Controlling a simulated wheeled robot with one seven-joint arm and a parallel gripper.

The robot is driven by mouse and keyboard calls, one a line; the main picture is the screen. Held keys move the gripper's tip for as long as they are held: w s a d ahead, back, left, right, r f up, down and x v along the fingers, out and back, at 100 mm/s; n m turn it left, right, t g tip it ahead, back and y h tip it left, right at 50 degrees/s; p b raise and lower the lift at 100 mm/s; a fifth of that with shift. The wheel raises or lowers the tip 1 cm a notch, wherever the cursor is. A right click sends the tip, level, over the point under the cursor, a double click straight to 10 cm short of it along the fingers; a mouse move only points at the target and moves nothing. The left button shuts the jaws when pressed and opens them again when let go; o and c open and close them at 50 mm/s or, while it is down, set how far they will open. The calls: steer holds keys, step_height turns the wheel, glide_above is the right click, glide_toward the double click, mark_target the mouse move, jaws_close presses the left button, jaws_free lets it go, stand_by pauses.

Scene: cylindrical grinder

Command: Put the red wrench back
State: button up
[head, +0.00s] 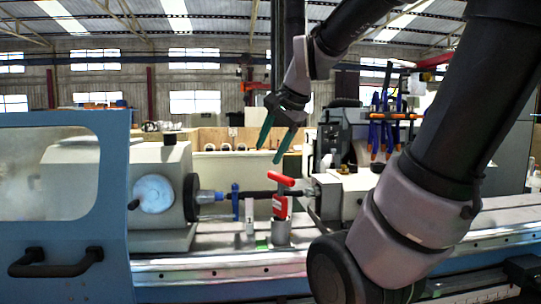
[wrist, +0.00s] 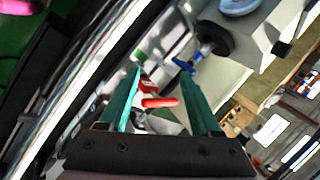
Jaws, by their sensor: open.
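The red wrench (head: 280,205) stands upright on the grinder's bed, its red T-shaped handle (head: 281,180) at the top. Its lower end sits in or against a grey cylindrical block (head: 281,232). My gripper (head: 279,157) is open and empty above the wrench, its green fingers pointing down and to the left. In the wrist view the red wrench (wrist: 160,102) shows between and beyond the two open fingers of my gripper (wrist: 163,82). I cannot tell the exact gap between the fingertips and the handle.
A blue clamp (head: 235,202) grips the shaft at left, beside the grey workhead (head: 165,195). The blue door (head: 65,215) with a black handle stands at far left. Blue-handled tools (head: 383,125) hang at the back right. The tailstock (head: 345,195) is right of the wrench.

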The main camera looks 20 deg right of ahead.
steer(key=s+a+n, duration=0.3)
steer(key=s+n, duration=0.3)
steer(key=n, duration=0.2)
steer(key=shift+s+f+n+t, duration=0.3)
steer(key=shift+f, duration=0.15)
stand_by(0.6)
